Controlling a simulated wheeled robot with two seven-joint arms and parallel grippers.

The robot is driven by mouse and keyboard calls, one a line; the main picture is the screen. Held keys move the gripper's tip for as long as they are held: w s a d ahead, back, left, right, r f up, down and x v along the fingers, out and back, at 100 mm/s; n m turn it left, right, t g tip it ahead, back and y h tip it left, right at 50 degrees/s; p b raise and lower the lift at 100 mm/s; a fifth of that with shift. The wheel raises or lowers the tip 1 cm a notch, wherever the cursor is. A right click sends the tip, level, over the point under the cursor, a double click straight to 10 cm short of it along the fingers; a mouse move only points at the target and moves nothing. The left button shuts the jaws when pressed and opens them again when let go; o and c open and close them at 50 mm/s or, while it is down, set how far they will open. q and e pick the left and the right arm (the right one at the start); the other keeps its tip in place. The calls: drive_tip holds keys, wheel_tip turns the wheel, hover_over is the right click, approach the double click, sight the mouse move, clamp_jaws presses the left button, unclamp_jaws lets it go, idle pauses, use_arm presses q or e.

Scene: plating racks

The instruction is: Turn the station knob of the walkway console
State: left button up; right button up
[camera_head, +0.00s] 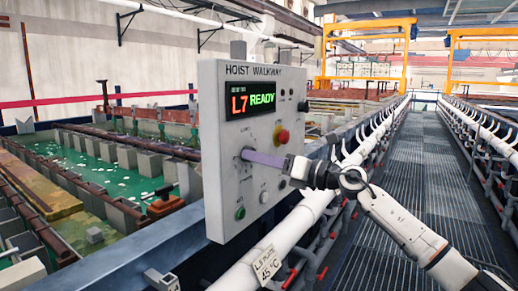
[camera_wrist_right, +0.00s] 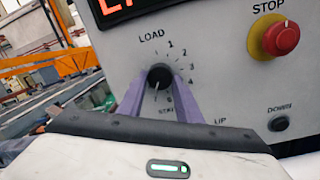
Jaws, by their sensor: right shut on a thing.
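The walkway console (camera_head: 237,195) is a pale grey box labelled HOIST WALKWAY, with a display (camera_head: 251,105) reading L7 READY. The station knob (camera_wrist_right: 159,76) is a black round knob with a light pointer line, on a dial marked LOAD, 1, 2, 3, 4 and onward; its pointer is toward the lower part of the dial. My right gripper (camera_wrist_right: 158,98) has purple fingers, shut on the knob from both sides. In the head view my right gripper (camera_head: 262,158) reaches the console face from the right. The fingers partly hide the dial's lower marks. My left gripper is not in view.
A red STOP button (camera_wrist_right: 280,38) on a yellow base and a black DOWN button (camera_wrist_right: 278,124) are right of the dial. A green button (camera_head: 240,213) is low on the panel. White pipes (camera_head: 300,220) run below the console. The grated walkway (camera_head: 415,150) is clear.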

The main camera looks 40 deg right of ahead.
use_arm(q)
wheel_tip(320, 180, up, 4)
drive_tip(key=p, duration=0.2)
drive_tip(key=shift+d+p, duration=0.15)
drive_tip(key=shift+p, duration=0.25)
use_arm(e)
drive_tip(key=m, duration=0.5)
drive_tip(key=m+h, duration=0.1)
drive_tip(key=m, duration=0.5)
drive_tip(key=shift+s+a+r+m+t+h, duration=0.1)
drive_tip(key=shift+a+r+m+t+h, duration=0.1)
drive_tip(key=shift+m+t+h, duration=0.1)
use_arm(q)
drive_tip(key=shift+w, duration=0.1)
use_arm(e)
drive_tip(key=shift+f, duration=0.1)
drive_tip(key=o, duration=1)
drive_tip(key=shift+o, duration=0.2)
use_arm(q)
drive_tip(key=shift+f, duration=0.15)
